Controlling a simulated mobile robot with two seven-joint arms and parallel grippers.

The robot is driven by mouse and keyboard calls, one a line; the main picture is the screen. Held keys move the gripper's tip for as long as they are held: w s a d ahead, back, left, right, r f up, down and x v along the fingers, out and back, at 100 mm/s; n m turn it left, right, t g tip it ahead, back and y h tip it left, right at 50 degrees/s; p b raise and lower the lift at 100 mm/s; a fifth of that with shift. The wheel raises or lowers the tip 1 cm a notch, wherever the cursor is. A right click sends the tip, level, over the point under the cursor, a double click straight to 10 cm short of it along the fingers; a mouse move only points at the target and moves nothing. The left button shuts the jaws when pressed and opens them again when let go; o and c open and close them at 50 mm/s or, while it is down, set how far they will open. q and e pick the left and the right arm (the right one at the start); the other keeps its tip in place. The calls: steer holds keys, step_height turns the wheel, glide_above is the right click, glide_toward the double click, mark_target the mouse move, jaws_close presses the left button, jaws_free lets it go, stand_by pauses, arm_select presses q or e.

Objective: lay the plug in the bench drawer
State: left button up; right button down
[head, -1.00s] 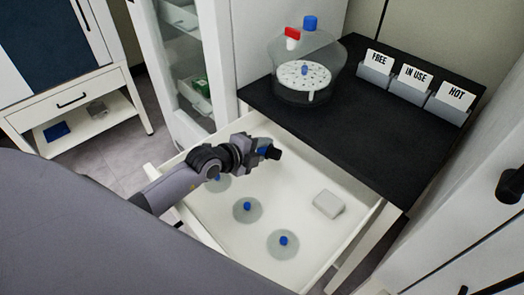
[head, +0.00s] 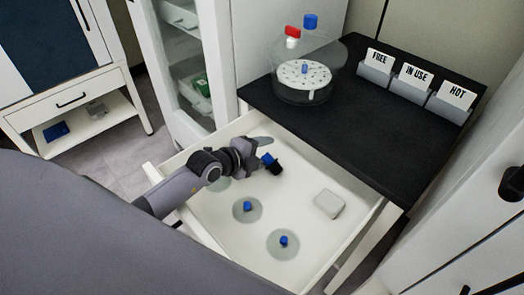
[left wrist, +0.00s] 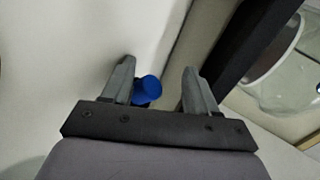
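The plug (head: 271,163), blue at one end and black at the other, is tilted at the far end of the open bench drawer (head: 208,238). I cannot tell whether it touches the drawer floor. My left gripper (head: 264,151) is over the drawer, just beside the plug. In the left wrist view the gripper's two fingers (left wrist: 160,85) stand wide apart. The plug's blue end (left wrist: 149,87) shows between them, close to the left finger, with its lower part mostly hidden. My right gripper is not in view.
In the drawer are clear discs with blue knobs (head: 247,206) and a whitish block (head: 328,204). The black bench top (head: 350,130) bears a clear chamber (head: 305,85) and FREE, IN USE and HOT card holders (head: 413,79).

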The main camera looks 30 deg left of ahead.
arm_select(q)
steer(key=shift+r, duration=0.55)
steer(key=shift+s+r+p, duration=0.15)
steer(key=shift+r+p, duration=0.1)
steer(key=shift+p, duration=0.1)
steer(key=p+v, duration=0.1)
steer(key=v, duration=1)
steer(key=shift+s+a+p, duration=0.15)
steer(key=shift+s+p, duration=0.1)
steer(key=shift+p, duration=0.1)
steer(key=shift+r, duration=0.1)
steer(key=shift+r, duration=0.1)
